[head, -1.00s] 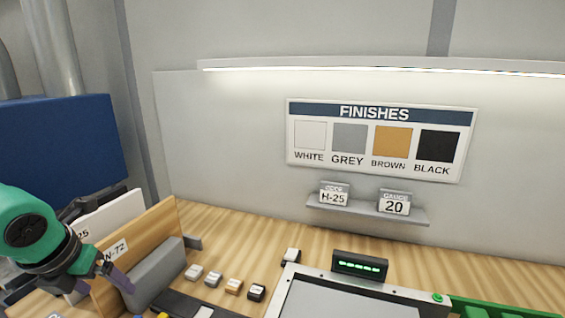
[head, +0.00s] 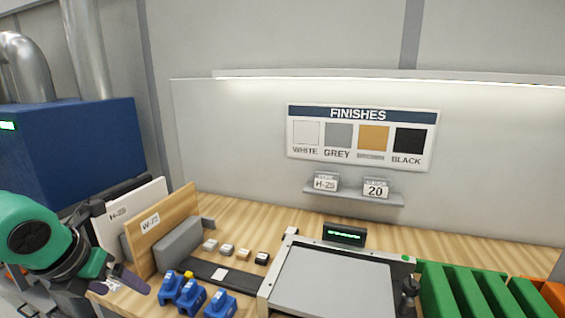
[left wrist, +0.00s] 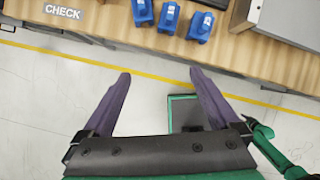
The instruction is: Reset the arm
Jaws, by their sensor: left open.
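My left gripper (head: 122,282) comes in at the lower left of the head view, beside the left end of the bench. In the left wrist view its two purple fingers (left wrist: 158,85) are spread apart with nothing between them. They hang over the pale floor, just off the wooden bench's edge. My right gripper does not show clearly in either view.
Several blue tools (head: 188,296) stand near the bench front, also in the left wrist view (left wrist: 171,18). Upright panels (head: 165,230) lean at the left. A grey-topped fixture (head: 335,285) is at the centre, with green slots (head: 470,290) right of it.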

